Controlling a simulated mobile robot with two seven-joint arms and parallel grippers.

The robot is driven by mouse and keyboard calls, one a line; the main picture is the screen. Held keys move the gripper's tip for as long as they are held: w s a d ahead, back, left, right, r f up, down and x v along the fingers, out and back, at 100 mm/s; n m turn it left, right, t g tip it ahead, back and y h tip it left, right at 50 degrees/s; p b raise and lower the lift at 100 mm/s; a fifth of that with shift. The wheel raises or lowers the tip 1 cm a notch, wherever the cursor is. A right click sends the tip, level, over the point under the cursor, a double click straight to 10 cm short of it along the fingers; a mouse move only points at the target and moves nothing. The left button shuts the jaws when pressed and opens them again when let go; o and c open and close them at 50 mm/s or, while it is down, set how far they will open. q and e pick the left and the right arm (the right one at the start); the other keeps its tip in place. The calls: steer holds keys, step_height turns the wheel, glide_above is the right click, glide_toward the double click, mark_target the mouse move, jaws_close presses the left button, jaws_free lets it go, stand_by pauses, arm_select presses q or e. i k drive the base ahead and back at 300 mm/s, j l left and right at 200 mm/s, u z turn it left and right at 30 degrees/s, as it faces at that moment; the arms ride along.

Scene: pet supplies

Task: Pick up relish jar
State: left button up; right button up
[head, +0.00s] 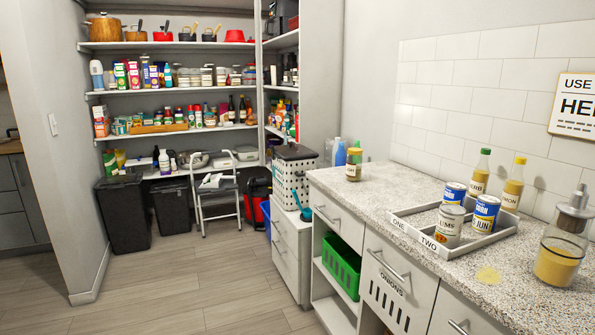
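A small glass jar (354,165) with an olive-yellow lid and a pale label stands upright at the far end of the speckled counter (378,198). It may be the relish jar, but its label is too small to read. More small jars (207,77) stand on the pantry shelves, also unreadable. Neither of my grippers is in view.
A pump-topped glass jar (561,249) stands at the right, near a yellow spot. A step stool (216,190) and bins (123,213) stand before the pantry. The wooden floor is open.

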mark_target(355, 157)
steer(key=i+j, duration=0.15)
steer(key=i, duration=0.6)
steer(key=i+j, duration=0.15)
steer(key=i, duration=0.6)
steer(key=i+j, duration=0.15)
steer(key=i, duration=0.55)
steer(key=i+z, duration=0.45)
steer(key=i+j+z, duration=0.15)
steer(key=i+z, duration=0.15)
steer(key=z, duration=0.15)
steer(key=i+j+z, duration=0.25)
steer(key=z, duration=0.2)
steer(key=i+j+z, duration=0.35)
steer(key=z, duration=0.15)
steer(key=i+j+z, duration=0.2)
steer(key=j+z, duration=0.25)
steer(key=i+j+z, duration=0.1)
steer(key=j, duration=0.3)
steer(key=i, duration=0.05)
